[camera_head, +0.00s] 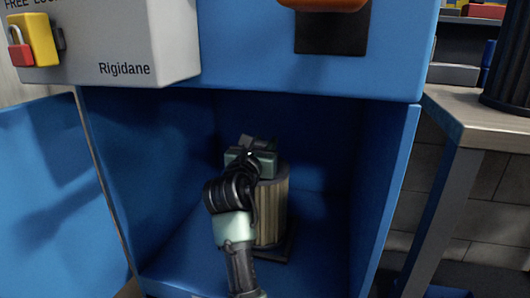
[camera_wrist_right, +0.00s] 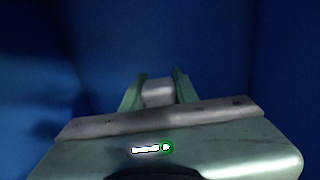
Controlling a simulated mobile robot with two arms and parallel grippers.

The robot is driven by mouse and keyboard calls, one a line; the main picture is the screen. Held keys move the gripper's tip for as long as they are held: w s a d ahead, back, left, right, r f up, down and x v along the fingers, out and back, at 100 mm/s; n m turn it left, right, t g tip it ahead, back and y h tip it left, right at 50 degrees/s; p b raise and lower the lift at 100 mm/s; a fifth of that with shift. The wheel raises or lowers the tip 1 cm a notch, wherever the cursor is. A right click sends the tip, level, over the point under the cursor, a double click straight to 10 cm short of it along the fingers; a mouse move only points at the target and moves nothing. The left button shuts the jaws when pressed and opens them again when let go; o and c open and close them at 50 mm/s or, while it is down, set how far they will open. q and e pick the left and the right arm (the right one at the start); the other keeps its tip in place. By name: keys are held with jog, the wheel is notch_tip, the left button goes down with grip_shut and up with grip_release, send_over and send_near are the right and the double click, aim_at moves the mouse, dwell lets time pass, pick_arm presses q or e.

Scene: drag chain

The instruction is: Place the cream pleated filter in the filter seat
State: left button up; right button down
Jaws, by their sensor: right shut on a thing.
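The cream pleated filter (camera_head: 271,212) stands upright inside the blue cabinet, partly hidden behind my right arm. Its foot is at a dark flat base, which looks like the filter seat (camera_head: 283,251), on the cabinet floor. I cannot tell whether it is fully down on it. My right gripper (camera_head: 258,147) is at the top of the filter. In the right wrist view its fingers are shut on a small grey block (camera_wrist_right: 158,92), which looks like the filter's top grip. The pleats do not show there. My left gripper is not in view.
The blue cabinet's side wall (camera_head: 378,190) stands close on the right, and its open door (camera_head: 55,190) is on the left. A grey box (camera_head: 110,45) marked Rigidane juts out above the opening. A workbench (camera_head: 480,112) stands outside on the right.

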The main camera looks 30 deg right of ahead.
jog(key=shift+s+a+r, duration=0.1)
jog(key=shift+r, duration=0.15)
jog(key=shift+f+p, duration=0.15)
jog(key=shift+p, duration=0.15)
jog(key=c, duration=1.1)
grip_release()
